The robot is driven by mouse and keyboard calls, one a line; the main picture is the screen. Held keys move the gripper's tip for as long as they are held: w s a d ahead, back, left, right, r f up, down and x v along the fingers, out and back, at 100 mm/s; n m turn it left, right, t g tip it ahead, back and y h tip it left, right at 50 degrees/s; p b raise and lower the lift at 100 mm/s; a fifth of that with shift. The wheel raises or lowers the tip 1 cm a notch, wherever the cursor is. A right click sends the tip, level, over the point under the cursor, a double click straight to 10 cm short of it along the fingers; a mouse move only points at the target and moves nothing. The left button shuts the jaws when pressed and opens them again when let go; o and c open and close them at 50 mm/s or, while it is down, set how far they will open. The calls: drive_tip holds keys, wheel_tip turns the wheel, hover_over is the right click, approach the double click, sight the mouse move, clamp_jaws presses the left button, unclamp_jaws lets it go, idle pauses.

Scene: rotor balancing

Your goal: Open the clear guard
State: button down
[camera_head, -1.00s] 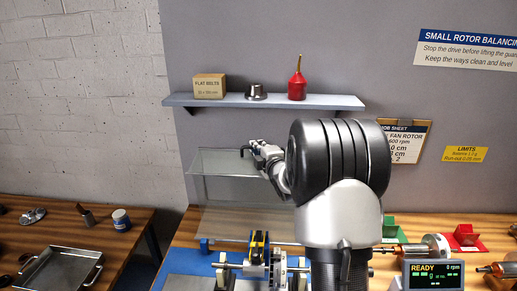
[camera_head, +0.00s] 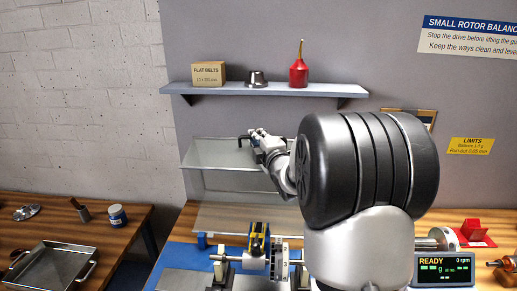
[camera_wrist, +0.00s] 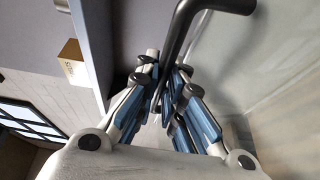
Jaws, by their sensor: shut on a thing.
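The clear guard (camera_head: 215,180) stands above the back of the bench in the head view, a see-through panel with pale edges. Its black bar handle (camera_head: 244,139) is at its upper edge. My gripper (camera_head: 256,143) is at that handle, left of my dark arm link. In the wrist view my gripper (camera_wrist: 168,82) has its blue-padded fingers shut on the black handle (camera_wrist: 190,30). The guard also fills the right side as a hazy pane (camera_wrist: 270,75). My arm hides the guard's right part in the head view.
A wall shelf (camera_head: 270,89) with a box, a metal cup and a red oil can hangs above. A display reading READY (camera_head: 443,268) stands at right.

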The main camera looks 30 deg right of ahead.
drive_tip(key=s+a+b, duration=0.1)
drive_tip(key=s+a, duration=0.1)
drive_tip(key=s, duration=0.1)
drive_tip(key=s+a+r+b, duration=0.1)
drive_tip(key=shift+s+a+r+b, duration=0.1)
drive_tip(key=shift+s+a+b, duration=0.2)
drive_tip(key=shift+s+b, duration=0.05)
drive_tip(key=c, duration=1.7)
unclamp_jaws()
drive_tip(key=v, duration=0.7)
drive_tip(key=shift+s, duration=0.25)
